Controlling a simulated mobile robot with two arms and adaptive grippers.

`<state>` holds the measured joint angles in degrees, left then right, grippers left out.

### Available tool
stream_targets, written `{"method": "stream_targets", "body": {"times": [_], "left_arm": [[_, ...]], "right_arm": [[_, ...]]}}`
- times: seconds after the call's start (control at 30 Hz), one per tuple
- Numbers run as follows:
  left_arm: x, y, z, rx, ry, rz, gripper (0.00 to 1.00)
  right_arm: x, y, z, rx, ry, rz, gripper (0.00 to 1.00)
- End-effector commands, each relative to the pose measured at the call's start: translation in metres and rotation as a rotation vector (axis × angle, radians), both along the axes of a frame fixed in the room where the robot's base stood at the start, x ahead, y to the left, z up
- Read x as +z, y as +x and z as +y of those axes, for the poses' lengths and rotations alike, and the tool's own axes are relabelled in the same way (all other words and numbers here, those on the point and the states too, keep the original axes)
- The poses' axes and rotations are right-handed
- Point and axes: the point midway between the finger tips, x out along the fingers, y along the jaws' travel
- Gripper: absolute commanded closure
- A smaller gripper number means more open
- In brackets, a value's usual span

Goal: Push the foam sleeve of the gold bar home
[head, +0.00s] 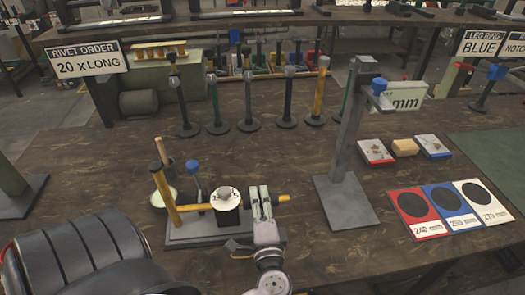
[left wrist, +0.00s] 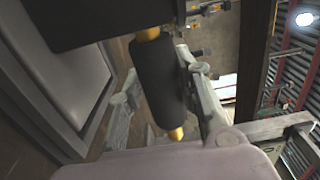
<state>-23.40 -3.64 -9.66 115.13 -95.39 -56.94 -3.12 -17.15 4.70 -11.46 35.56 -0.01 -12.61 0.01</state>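The gold bar (head: 284,198) lies level across a grey-based fixture (head: 185,239) on the bench; its left part shows beyond a round post with a pale disc on top (head: 227,197). My left gripper (head: 261,203) is at the bar's right part. In the left wrist view the black foam sleeve (left wrist: 157,82) is around the gold bar, with gold showing at both ends. My left gripper's fingers (left wrist: 160,95) lie along both sides of the sleeve and seem shut on it. The fingers hide most of the sleeve in the head view. My right gripper is not in view.
A tall grey stand (head: 346,150) rises right of the fixture. A blue-knobbed lever (head: 193,167) and a small bowl (head: 163,197) are at its left. Several posts on round bases stand behind. Red, blue and white size cards (head: 473,220) lie at right.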

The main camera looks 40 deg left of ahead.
Motion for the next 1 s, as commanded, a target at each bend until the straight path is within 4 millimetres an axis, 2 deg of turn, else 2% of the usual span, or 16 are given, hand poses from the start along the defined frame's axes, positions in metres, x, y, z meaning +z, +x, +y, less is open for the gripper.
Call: {"method": "stream_targets", "body": {"times": [0.23,0.57,0.77,1.0], "left_arm": [[0.001,0.001,-0.001,-0.002,0.0,-0.001,0.5],[0.001,-0.001,-0.003,-0.004,0.0,-0.001,0.5],[0.0,-0.018,-0.023,-0.004,-0.002,0.001,0.5],[0.0,-0.052,-0.063,-0.004,-0.001,0.002,0.5]], "right_arm": [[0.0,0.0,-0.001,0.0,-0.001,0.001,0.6],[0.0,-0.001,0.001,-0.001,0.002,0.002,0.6],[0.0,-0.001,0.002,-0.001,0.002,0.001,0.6],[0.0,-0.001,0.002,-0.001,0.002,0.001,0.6]]}}
